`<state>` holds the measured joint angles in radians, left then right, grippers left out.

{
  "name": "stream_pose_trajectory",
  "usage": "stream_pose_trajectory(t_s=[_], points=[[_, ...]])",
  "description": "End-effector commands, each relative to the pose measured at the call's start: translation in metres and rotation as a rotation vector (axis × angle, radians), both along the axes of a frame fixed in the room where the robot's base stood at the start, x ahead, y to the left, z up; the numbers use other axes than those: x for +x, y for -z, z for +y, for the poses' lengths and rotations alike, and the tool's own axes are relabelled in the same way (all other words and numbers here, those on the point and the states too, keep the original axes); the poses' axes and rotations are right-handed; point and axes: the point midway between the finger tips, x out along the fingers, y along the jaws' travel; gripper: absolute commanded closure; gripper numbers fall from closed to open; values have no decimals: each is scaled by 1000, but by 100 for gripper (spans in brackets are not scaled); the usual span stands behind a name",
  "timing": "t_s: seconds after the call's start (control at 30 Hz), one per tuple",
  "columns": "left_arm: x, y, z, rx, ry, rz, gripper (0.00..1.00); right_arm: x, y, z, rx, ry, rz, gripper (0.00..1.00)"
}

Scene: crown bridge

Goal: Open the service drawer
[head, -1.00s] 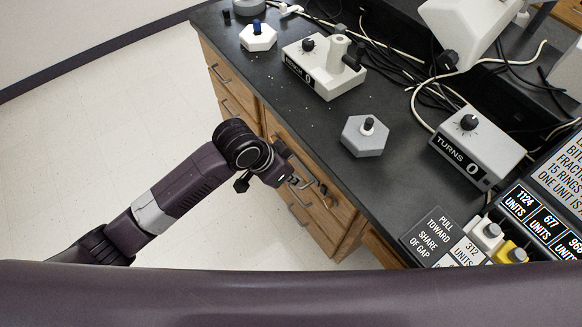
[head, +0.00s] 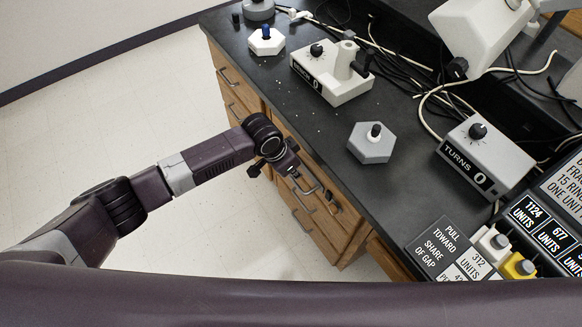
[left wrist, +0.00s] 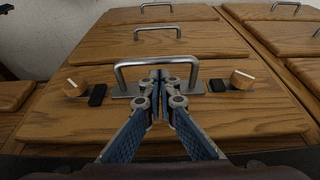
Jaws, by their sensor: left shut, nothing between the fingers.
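The drawer front (left wrist: 225,122) is wood and fills the middle of the left wrist view. In the head view the handle (head: 311,189) shows on the cabinet's side. My left gripper (left wrist: 158,82) is shut and empty. Its fingertips are at the handle, between the two posts; I cannot tell whether they pass behind the bar. In the head view it (head: 297,175) is partly hidden by its wrist. My right gripper is not in view.
More wooden drawers with bar handles (left wrist: 157,31) lie around this one. The dark counter (head: 340,205) above holds a grey hexagonal knob block (head: 371,150), a TURNS box (head: 480,160) and cables. The pale floor (head: 190,240) on the left is clear.

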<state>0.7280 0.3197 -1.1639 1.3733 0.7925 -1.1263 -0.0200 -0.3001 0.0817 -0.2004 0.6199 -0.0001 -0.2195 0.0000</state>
Motion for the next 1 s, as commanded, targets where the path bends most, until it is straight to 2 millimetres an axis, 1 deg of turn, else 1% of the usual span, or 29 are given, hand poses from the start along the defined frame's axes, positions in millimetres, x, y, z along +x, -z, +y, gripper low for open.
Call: stream_pose_trajectory(t_s=[0.03,0.2,0.53,0.67,0.77,0.87,1.0], points=[[1,5,-1,0,-1,0,100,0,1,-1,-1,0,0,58],[2,11,-3,0,1,0,100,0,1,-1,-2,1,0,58],[2,11,-3,0,1,0,100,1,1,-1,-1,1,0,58],[-1,9,2,1,0,1,100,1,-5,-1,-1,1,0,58],[-8,7,11,2,-1,2,100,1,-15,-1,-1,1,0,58],[-20,5,27,4,-2,6,100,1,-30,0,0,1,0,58],[-44,4,59,8,-3,10,100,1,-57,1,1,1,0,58]])
